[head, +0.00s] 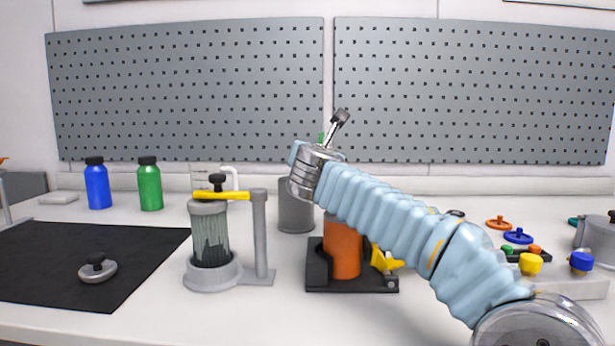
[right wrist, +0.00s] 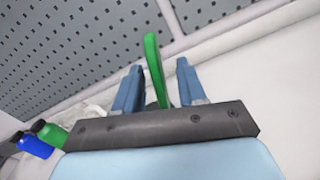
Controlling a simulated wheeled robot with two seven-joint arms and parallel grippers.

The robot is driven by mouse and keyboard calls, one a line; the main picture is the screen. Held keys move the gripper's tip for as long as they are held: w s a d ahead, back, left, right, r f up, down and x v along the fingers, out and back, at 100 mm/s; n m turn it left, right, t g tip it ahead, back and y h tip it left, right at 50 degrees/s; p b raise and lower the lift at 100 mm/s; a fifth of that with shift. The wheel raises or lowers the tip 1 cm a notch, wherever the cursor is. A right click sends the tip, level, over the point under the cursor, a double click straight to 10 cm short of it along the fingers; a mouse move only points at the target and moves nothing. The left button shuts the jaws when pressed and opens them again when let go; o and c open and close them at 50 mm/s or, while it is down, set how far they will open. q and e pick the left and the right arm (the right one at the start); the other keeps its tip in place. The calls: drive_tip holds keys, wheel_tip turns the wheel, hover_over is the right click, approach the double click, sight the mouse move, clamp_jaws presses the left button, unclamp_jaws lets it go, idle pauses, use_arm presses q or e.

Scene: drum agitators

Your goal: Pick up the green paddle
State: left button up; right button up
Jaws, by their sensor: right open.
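The green paddle (right wrist: 155,68) stands between the two blue fingers of my right gripper (right wrist: 159,82) in the right wrist view. The fingers are apart, with a gap visible between the paddle and the right finger; the paddle is nearer the left finger. In the head view only a small green tip of the paddle (head: 321,137) shows beside my wrist. My left gripper is not in view.
A grey cylinder (head: 294,206) stands behind my arm. An orange drum (head: 342,250) on a black base is below it. A clear vessel with a yellow bar (head: 221,196) stands left. Blue (head: 97,186) and green (head: 150,186) bottles stand at the back. Small knobs lie right.

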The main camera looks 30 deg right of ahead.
drive_tip(key=x, duration=0.2)
drive_tip(key=shift+w+d+r, duration=0.1)
drive_tip(key=shift+w+d, duration=0.05)
drive_tip(key=shift+w, duration=0.15)
clamp_jaws()
drive_tip(key=shift+r, duration=0.15)
